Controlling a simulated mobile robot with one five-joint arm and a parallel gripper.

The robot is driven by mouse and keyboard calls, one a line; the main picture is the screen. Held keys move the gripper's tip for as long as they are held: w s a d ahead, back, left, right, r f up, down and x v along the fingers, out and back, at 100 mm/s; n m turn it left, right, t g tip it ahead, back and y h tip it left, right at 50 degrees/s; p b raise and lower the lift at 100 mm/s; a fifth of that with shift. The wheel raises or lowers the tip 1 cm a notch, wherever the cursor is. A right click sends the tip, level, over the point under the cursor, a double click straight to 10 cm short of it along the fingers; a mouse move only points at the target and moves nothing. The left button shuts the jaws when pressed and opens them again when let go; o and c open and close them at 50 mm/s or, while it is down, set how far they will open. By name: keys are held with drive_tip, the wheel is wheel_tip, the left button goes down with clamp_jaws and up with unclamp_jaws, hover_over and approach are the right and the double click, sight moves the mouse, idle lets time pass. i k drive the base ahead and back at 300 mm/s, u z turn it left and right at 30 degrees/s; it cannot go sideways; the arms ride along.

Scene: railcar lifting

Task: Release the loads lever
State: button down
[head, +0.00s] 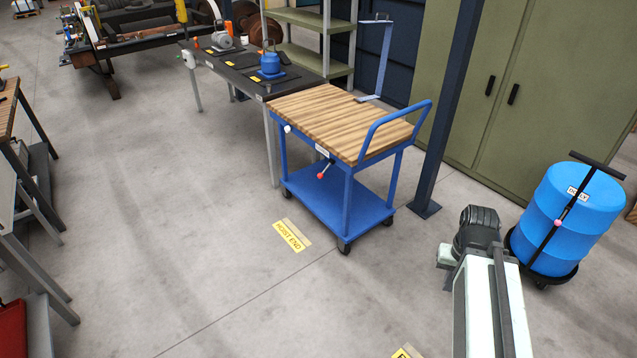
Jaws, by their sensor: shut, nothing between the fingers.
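A small lever with a red knob (321,175) sticks out from the near side of the blue cart (335,207), below its wooden top (335,115). The lever's thin rod slants down to the left from the cart frame. A small white label (322,150) sits on the frame above it, too small to read. I cannot tell for certain that this is the loads lever. My arm shows at the lower right, well apart from the cart. Its fingers are not in view.
A blue drum (570,220) on a dolly stands at the right near green cabinets (492,75). A dark post (450,110) rises behind the cart. A dark workbench (235,70) stands at the cart's back left.

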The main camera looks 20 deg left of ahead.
sight(332, 161)
drive_tip(key=u, duration=0.9)
drive_tip(key=i, duration=1.05)
drive_tip(key=u, duration=2.1)
drive_tip(key=k, duration=0.75)
drive_tip(key=z, duration=0.65)
drive_tip(key=i, duration=0.65)
